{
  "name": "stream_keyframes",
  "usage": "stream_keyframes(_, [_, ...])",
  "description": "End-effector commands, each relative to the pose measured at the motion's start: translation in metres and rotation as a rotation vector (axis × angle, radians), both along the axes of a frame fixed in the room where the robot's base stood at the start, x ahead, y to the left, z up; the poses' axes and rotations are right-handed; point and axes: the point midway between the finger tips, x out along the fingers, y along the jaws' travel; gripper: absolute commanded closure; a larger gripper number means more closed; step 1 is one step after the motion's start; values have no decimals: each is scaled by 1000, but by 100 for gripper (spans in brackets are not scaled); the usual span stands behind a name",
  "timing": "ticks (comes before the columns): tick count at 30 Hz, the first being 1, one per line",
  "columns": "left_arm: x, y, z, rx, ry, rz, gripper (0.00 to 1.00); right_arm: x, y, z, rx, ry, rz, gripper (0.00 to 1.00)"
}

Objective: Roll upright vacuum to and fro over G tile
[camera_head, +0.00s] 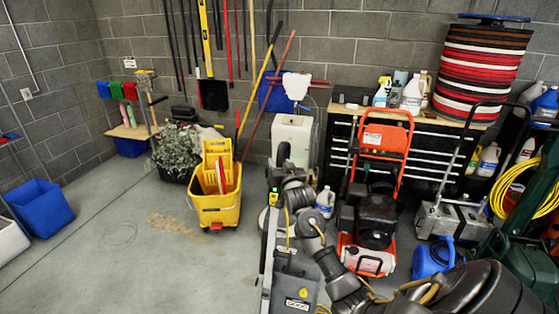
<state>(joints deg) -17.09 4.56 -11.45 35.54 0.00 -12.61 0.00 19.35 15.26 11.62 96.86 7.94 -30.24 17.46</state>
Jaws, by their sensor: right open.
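A grey upright machine (291,292), which looks like the upright vacuum, stands at the bottom centre of the head view. My right gripper (282,172) is open near the machine's upper part. Its fingers are small and dark, so I cannot tell whether they touch or surround the handle. No tile marked G can be made out; the grey floor (130,255) shows a brownish stain (174,223). My left gripper is out of view.
A yellow mop bucket (216,208) stands left of the machine. An orange pressure washer (380,138) is close on its right. A white bottle (325,202) stands between them. The floor at lower left is clear.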

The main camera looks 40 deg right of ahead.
Motion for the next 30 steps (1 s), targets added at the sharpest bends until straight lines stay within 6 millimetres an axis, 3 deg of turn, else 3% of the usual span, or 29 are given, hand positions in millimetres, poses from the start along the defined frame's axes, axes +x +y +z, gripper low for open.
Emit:
stream_keyframes(13, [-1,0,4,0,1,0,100,11,-5,0,0,0,1,55])
stream_keyframes(24, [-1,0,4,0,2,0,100,11,-5,0,0,0,0,100])
stream_keyframes(30, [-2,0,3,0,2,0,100,11,-4,0,0,0,0,100])
